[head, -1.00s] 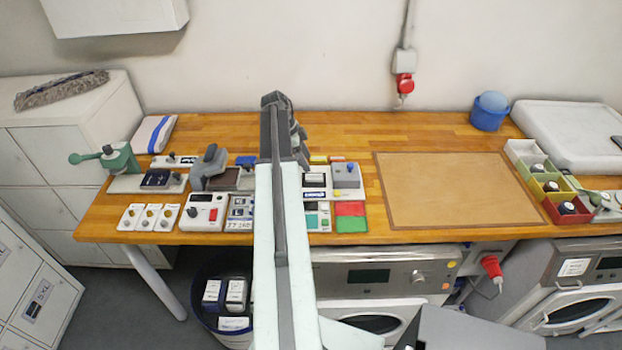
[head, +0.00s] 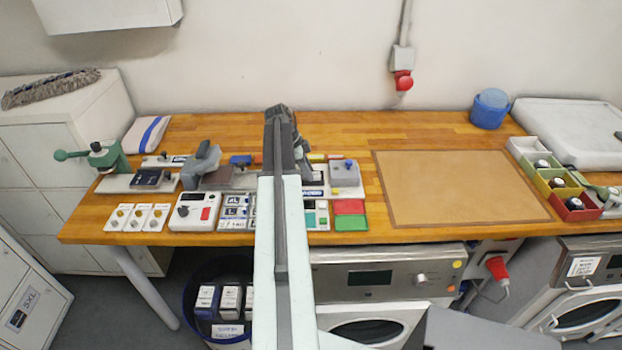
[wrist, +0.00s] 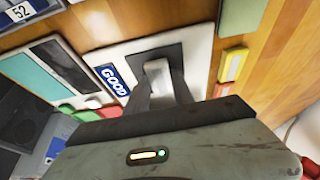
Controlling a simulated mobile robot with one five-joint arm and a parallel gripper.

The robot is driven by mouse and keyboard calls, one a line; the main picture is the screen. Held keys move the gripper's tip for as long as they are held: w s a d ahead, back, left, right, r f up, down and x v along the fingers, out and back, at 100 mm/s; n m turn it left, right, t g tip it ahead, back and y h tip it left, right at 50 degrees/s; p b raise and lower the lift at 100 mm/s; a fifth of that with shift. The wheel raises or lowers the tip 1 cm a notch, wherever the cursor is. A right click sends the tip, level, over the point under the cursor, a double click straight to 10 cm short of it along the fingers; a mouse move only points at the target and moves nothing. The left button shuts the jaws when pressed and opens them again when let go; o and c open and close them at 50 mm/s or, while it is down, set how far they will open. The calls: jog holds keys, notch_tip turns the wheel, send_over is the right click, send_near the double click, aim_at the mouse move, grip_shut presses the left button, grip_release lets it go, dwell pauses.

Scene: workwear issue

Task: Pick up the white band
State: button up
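The white band (wrist: 157,72) shows in the wrist view as a pale strip over a dark recess in a white plate (wrist: 100,62), beside a blue GOOD label (wrist: 113,80). My gripper (wrist: 159,88) has its two dark fingers apart, one on each side of the band. I cannot tell whether they touch it. In the head view my gripper (head: 286,150) is over the workbench, and my own arm hides the band and the fingertips.
A brown mat (head: 460,185) farther right is bare. Size cards (head: 236,212) and a white control box (head: 194,211) lie to the left.

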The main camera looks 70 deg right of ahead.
grip_shut()
jog(key=shift+r+p, duration=0.5)
notch_tip(320, 180, up, 3)
jog(key=p, duration=0.3)
jog(key=s+a, duration=0.1)
jog(key=a, duration=0.4)
jog(key=s+a, duration=0.1)
jog(key=a, duration=0.4)
jog(key=s+a+r+p, duration=0.1)
jog(key=a, duration=0.4)
jog(key=shift+s+a, duration=0.3)
jog(key=shift+s, duration=0.05)
